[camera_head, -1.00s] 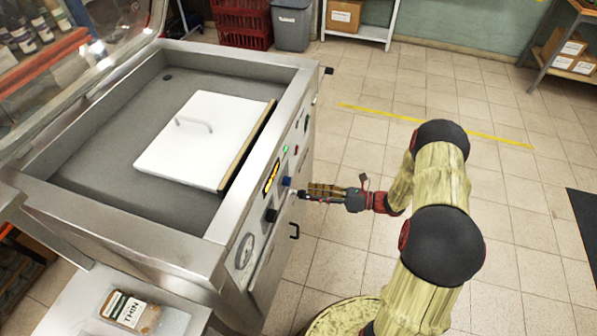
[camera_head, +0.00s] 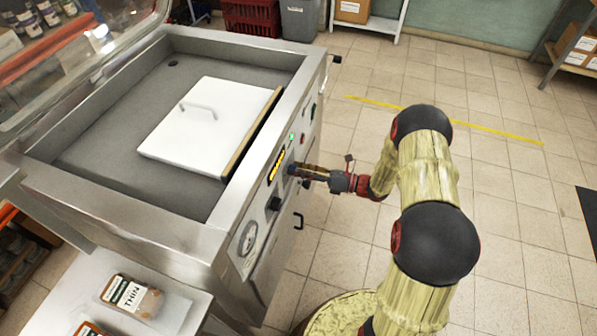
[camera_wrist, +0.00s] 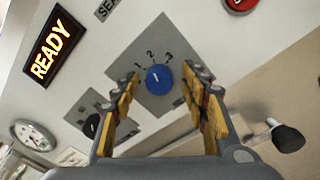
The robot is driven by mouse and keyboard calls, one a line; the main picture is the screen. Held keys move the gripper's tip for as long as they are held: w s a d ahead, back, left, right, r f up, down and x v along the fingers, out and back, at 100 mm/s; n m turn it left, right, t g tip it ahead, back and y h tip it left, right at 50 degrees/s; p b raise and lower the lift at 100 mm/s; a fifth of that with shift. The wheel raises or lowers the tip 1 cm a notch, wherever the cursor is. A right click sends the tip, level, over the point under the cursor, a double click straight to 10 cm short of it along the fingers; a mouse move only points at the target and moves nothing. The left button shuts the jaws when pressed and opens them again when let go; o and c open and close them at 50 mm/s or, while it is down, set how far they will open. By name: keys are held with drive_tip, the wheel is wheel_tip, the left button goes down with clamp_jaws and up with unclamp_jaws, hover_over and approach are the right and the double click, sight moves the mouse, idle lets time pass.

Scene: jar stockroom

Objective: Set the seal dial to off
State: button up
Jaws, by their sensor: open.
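The seal dial is a round blue knob (camera_wrist: 158,79) on a grey plate marked 1, 2 and 3, under a partly cut-off "SEA..." label, in the wrist view. Its pale pointer mark is small, and I cannot surely tell which setting it points to. My gripper (camera_wrist: 168,100) is open, its yellow-padded fingers on either side of the knob in the picture; contact is not visible. In the head view my gripper (camera_head: 297,169) is at the front panel of the steel machine (camera_head: 225,215), and its fingers hide most of the dial.
A lit READY display (camera_wrist: 53,47), a black knob (camera_wrist: 92,126), a gauge (camera_wrist: 33,134) and a red button (camera_wrist: 240,4) are on the panel. A black handle (camera_wrist: 287,137) sticks out below. A white lidded plate (camera_head: 208,125) lies in the chamber. Tiled floor is free to the right.

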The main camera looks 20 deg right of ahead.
drive_tip(key=c, duration=1.1)
drive_tip(key=shift+c, duration=0.3)
